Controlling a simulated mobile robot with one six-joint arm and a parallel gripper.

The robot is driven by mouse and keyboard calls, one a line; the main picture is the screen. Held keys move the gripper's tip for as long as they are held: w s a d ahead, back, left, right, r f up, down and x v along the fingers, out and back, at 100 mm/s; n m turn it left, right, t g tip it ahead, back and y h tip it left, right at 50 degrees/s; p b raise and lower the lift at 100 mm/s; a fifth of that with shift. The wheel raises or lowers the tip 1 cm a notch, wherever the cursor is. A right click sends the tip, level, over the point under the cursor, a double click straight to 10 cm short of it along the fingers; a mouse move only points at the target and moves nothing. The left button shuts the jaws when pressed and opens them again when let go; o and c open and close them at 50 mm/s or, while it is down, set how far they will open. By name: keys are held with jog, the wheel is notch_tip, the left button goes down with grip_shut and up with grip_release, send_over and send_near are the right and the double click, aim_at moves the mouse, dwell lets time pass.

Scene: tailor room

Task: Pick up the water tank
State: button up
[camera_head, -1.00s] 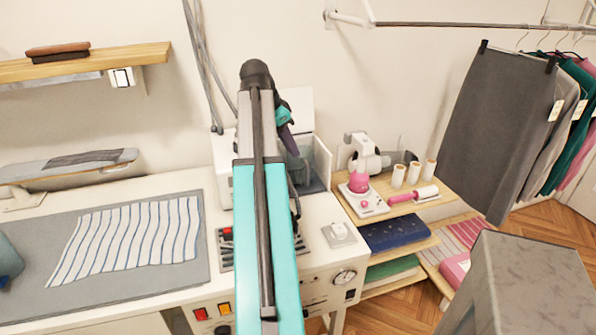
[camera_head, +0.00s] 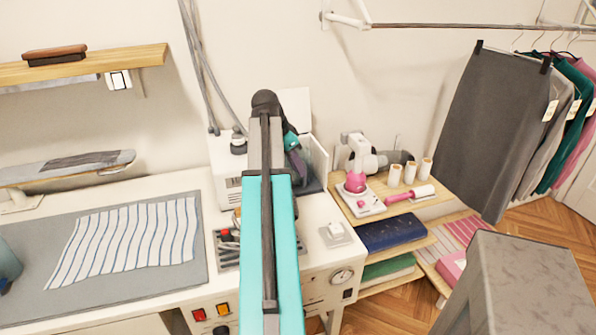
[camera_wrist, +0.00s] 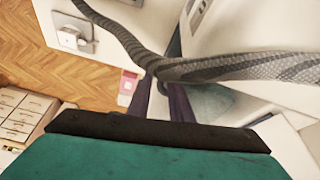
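The white steam unit (camera_head: 226,180) stands on the worktable behind my arm, with a raised white lid panel (camera_head: 296,104) and an open compartment. A grey surface (camera_head: 311,185) shows low in that compartment; I cannot tell whether it is the water tank or the floor of the bay. In the wrist view a grey-green, rounded piece (camera_wrist: 212,103), possibly the tank, lies just right of my fingers. My gripper (camera_wrist: 160,103) has two dark purple fingers, apart with a gap and nothing seen between them. In the head view my gripper (camera_head: 298,160) is over the compartment, largely hidden by my arm.
A patterned hose (camera_wrist: 200,68) crosses the wrist view close to the camera. The compartment's white side wall (camera_head: 317,160) is close right of my gripper. A shelf (camera_head: 400,200) with thread spools and a pink-white machine stands to the right. Striped cloth (camera_head: 125,240) lies at left.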

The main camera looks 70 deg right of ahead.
jog(key=shift+f, duration=0.25)
jog(key=shift+d+p+x, duration=0.2)
jog(key=shift+p+x, duration=0.55)
jog(key=shift+x, duration=1.8)
jog(key=shift+r, duration=0.1)
grip_shut()
